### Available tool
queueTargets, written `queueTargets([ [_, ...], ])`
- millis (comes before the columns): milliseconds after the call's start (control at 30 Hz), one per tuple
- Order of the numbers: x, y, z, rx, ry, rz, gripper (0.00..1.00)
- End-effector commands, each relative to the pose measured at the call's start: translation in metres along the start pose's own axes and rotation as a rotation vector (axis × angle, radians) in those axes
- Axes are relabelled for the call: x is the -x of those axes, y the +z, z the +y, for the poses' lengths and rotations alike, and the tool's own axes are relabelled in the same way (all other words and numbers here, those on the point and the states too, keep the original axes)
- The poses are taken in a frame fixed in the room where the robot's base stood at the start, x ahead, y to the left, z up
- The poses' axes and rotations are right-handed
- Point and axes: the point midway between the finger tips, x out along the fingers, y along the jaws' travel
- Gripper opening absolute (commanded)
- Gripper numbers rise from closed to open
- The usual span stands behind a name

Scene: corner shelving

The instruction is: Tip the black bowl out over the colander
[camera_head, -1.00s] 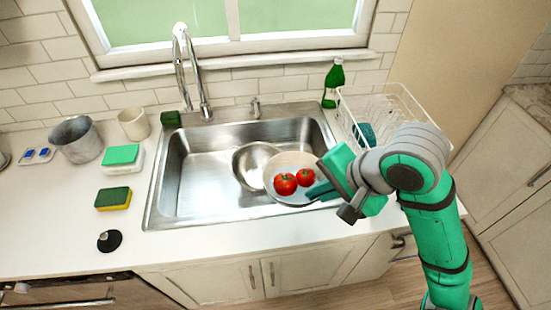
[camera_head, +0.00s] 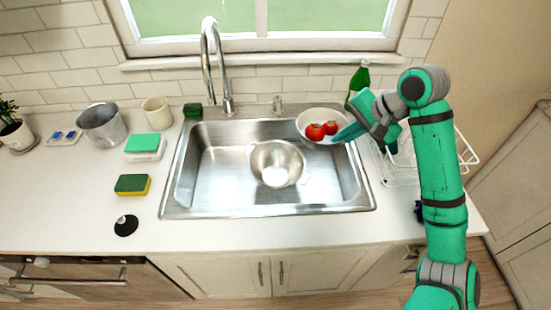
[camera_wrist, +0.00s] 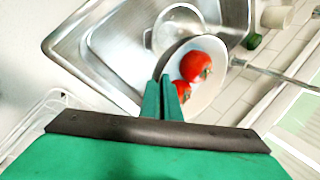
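The bowl (camera_head: 309,117) is pale inside, with a darker outer side in the wrist view (camera_wrist: 174,66). It holds two red tomatoes (camera_head: 315,132), also in the wrist view (camera_wrist: 203,69). My gripper (camera_head: 347,133) is shut on the bowl's rim at its right side; the fingers show close together in the wrist view (camera_wrist: 163,98). The bowl is held near level, above the sink's back right part. The metal colander (camera_head: 262,158) with side handles stands in the sink, lower and to the left of the bowl. In the wrist view the bowl partly hides the colander (camera_wrist: 158,31).
The steel sink (camera_head: 205,180) is otherwise clear. The tap (camera_head: 212,60) rises behind it. A green bottle (camera_head: 360,80) and a white wire dish rack (camera_head: 465,150) are at the right, by my arm. Sponges (camera_head: 132,185), a metal pot (camera_head: 100,127) and a cup (camera_head: 157,111) stand left.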

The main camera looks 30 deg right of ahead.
Motion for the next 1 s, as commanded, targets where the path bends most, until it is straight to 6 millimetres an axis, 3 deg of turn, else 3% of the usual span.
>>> queueTargets([
  [200, -0.029, -0.042, -0.016, 0.045, -0.001, -0.03, 0.0],
  [500, -0.077, -0.088, -0.031, 0.114, -0.001, -0.069, 0.0],
  [800, -0.126, -0.122, -0.035, 0.181, -0.002, -0.106, 0.0],
  [1000, -0.15, -0.129, -0.038, 0.219, -0.003, -0.126, 0.0],
])
